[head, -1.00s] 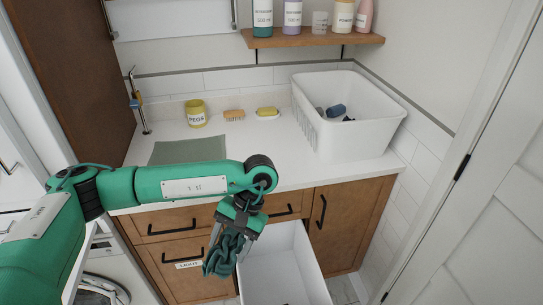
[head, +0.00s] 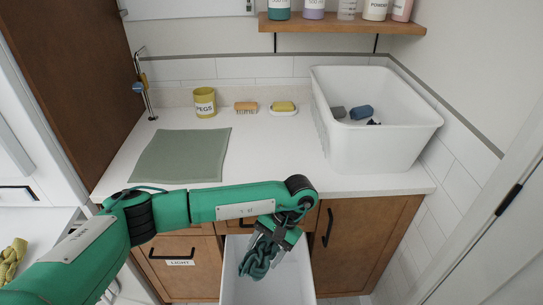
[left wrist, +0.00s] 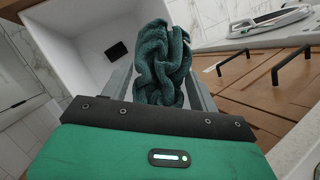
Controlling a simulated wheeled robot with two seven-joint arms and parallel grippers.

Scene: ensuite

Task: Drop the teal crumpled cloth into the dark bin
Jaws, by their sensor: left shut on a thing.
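The teal crumpled cloth (head: 257,262) hangs bunched from my left gripper (head: 268,243), which is shut on it. In the left wrist view the cloth (left wrist: 160,62) stands out between the two grey fingers. An open white bin (head: 284,286) is pulled out below the counter. In the head view the cloth hangs in front of the bin's inside, over its back left part; the exact height is unclear. The left wrist view shows the bin's white inside (left wrist: 70,30) with a dark patch in it. No dark label shows on this bin. My right gripper is not in view.
A "LIGHT" label (head: 180,262) is on the wooden front left of the bin. On the counter stand a white basket (head: 380,150) with dark items, a green mat (head: 180,155), a yellow pegs pot (head: 205,103), a brush and a soap dish. A bottle shelf (head: 340,22) is above.

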